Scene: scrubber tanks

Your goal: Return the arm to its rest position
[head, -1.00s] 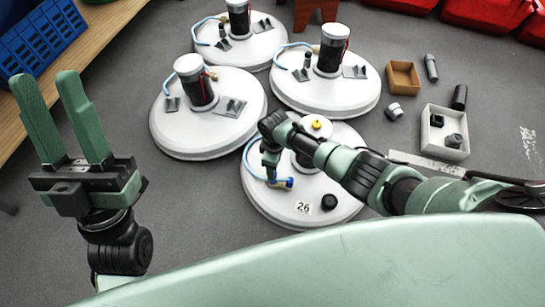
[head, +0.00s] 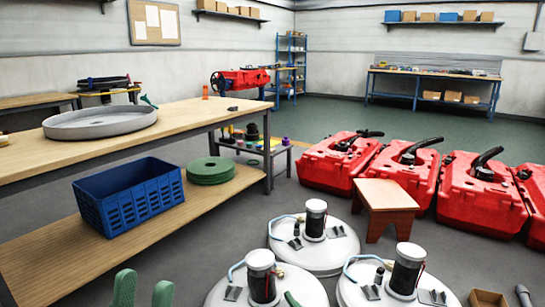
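My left gripper (head: 144,284) shows at the bottom left edge, with only its two green fingertips in view. They point up and stand apart with nothing between them. A small green piece (head: 291,299) at the bottom edge, in front of the near-left white tank lid (head: 228,291), looks like a tip of my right arm. The rest of that arm is out of view, so I cannot tell how its gripper stands. Two more white lids show, one farther back (head: 335,258) and one at right (head: 440,295), each with a dark cylinder on top.
A wooden bench (head: 190,125) with a blue crate (head: 130,197) and green discs (head: 210,170) on its lower shelf stands at left. Red tanks (head: 330,160) line the right, behind a reddish-brown stool (head: 386,195). Open floor lies beyond.

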